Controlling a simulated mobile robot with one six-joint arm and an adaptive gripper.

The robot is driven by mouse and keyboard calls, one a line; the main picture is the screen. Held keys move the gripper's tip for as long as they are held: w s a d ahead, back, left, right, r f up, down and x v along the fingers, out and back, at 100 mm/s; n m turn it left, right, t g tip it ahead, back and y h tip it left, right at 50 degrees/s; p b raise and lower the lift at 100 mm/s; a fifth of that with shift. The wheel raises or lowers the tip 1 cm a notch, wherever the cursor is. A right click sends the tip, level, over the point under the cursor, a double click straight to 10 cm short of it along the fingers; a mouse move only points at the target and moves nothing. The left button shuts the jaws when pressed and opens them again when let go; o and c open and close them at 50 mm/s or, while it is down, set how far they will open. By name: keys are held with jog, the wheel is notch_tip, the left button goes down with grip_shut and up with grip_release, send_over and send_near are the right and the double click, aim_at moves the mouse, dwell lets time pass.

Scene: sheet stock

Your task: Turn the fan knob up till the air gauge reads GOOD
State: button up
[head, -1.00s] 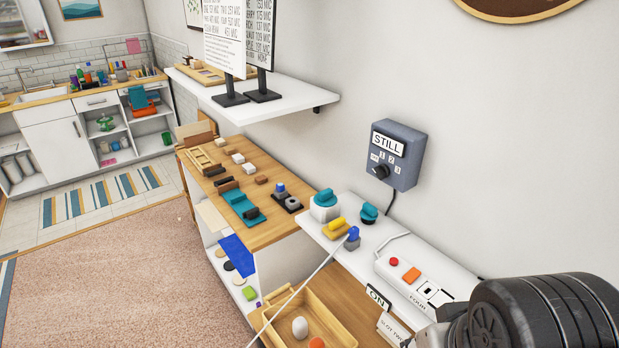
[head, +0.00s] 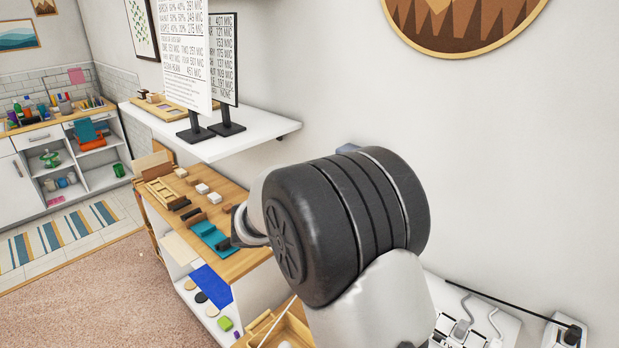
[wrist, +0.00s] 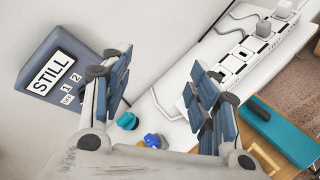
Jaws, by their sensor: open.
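The grey-blue wall box (wrist: 38,58) is at the left of the wrist view, tilted in the picture. Its white air gauge (wrist: 51,74) reads STILL. Dial marks including 1 and 2 show beside the gauge; the fan knob itself is hidden behind my gripper. My gripper (wrist: 163,92) is open, its two blue-padded fingers wide apart with nothing between them. The left finger overlaps the edge of the box in the picture; I cannot tell whether it touches. In the head view my dark arm joint covers nearly all of the box, leaving only a top corner (head: 348,148).
A white shelf (wrist: 178,77) below carries a teal knob (wrist: 127,121), a blue knob (wrist: 152,141) and a white power strip (wrist: 245,60) with plugs. Two sign boards (head: 222,60) stand on an upper shelf (head: 180,138). A wooden-topped bench (head: 225,197) holds small blocks.

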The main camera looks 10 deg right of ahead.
jog(key=w+a+f+n+t+h+p, duration=0.1)
jog(key=w+a+f+n+t, duration=0.25)
jog(key=w, duration=0.25)
jog(key=w+a+f+n+t+h+p, duration=0.1)
jog(key=w+a+f+n+t, duration=0.2)
jog(key=w+a, duration=0.3)
jog(key=b+x, duration=0.1)
jog(key=x, duration=1.7)
jog(key=shift+d, duration=0.3)
jog(key=shift+w+f+n, duration=0.1)
jog(key=shift+f+n, duration=0.05)
jog(key=shift+n, duration=0.1)
jog(key=shift+c, duration=0.2)
jog(key=c, duration=1)
